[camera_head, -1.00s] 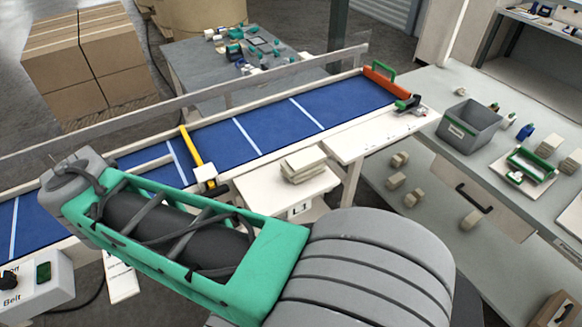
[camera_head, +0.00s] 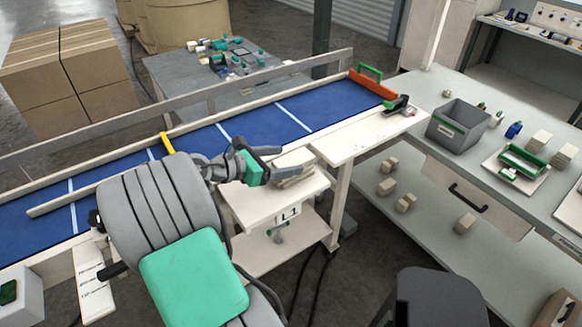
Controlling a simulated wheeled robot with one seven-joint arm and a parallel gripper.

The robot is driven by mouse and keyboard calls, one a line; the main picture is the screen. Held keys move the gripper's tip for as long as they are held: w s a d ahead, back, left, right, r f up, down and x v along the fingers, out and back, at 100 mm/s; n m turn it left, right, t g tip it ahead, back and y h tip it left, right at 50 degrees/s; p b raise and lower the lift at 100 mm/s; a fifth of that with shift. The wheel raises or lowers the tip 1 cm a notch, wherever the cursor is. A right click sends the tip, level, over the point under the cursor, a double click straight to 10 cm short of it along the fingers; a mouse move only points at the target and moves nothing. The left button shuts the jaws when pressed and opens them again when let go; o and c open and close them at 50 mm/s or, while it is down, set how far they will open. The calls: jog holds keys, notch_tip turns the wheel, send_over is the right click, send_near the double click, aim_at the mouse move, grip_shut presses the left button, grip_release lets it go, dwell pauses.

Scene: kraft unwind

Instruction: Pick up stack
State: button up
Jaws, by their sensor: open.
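The stack (camera_head: 293,171) is a small pile of cream, flat pieces on the white side shelf (camera_head: 262,208) in front of the blue conveyor. My gripper (camera_head: 277,164) is just left of the stack, its fingers pointing right toward it. The fingers are apart, one toward the back and one nearer the front. They overlap the left part of the stack in the picture, and I cannot tell whether they touch it. Part of the stack's left side is hidden by my gripper.
A grey bin (camera_head: 458,126) stands on the right bench. Loose cream blocks lie on the lower shelf.

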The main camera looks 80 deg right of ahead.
aim_at(289, 160)
jog(key=x, duration=0.3)
jog(key=shift+d, duration=0.1)
jog(key=c, duration=1.6)
